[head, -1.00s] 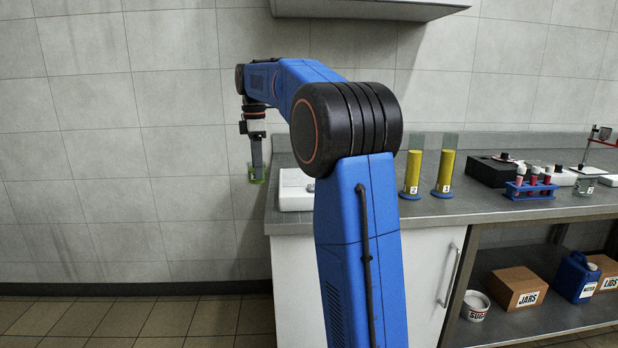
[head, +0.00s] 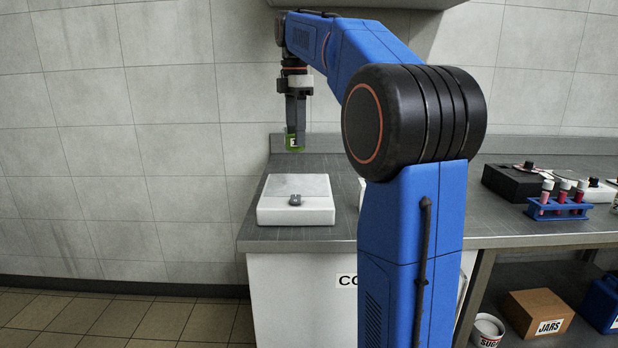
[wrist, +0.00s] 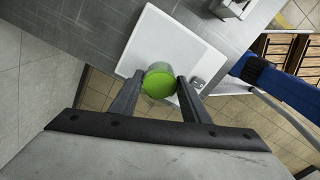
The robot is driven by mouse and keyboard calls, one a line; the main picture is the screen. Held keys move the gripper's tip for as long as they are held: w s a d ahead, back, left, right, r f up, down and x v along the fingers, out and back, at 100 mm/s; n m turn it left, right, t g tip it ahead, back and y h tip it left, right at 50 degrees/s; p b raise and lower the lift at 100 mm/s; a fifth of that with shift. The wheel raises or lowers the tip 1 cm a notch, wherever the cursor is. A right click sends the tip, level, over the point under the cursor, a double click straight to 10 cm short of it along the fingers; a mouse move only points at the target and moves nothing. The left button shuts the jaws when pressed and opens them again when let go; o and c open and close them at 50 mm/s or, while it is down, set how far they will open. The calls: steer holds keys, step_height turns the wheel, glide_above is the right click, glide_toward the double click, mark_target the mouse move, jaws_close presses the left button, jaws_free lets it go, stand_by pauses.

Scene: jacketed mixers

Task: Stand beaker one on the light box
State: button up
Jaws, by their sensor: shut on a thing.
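Beaker one (head: 295,143), small, with green contents and a label that seems to read 1, is held upright in the air. My gripper (head: 296,133) is shut on it, pointing down, above the left end of the counter. The white flat box that looks like the light box (head: 296,212) lies on that counter end with a small grey knob on its front. In the wrist view the beaker (wrist: 160,84) is between my fingertips (wrist: 159,80), overlapping an edge of the white box (wrist: 165,42). The exact height gap is unclear.
A blue rack (head: 556,210) of red-filled tubes and a black box (head: 512,181) stand to the right. Part of another white thing (head: 361,192) shows beside my arm, which hides the middle counter. A wall cabinet (head: 372,14) hangs above. The counter (head: 262,238) ends just left of the white box.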

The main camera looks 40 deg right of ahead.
mark_target(297, 150)
step_height(297, 150, down, 5)
steer(key=shift+d+f, duration=0.15)
steer(key=shift+f, duration=2.2)
steer(key=shift+f, duration=0.15)
steer(key=o, duration=1.2)
steer(key=shift+c, duration=0.2)
step_height(297, 150, up, 12)
steer(key=shift+r, duration=0.2)
steer(key=shift+s, duration=0.1)
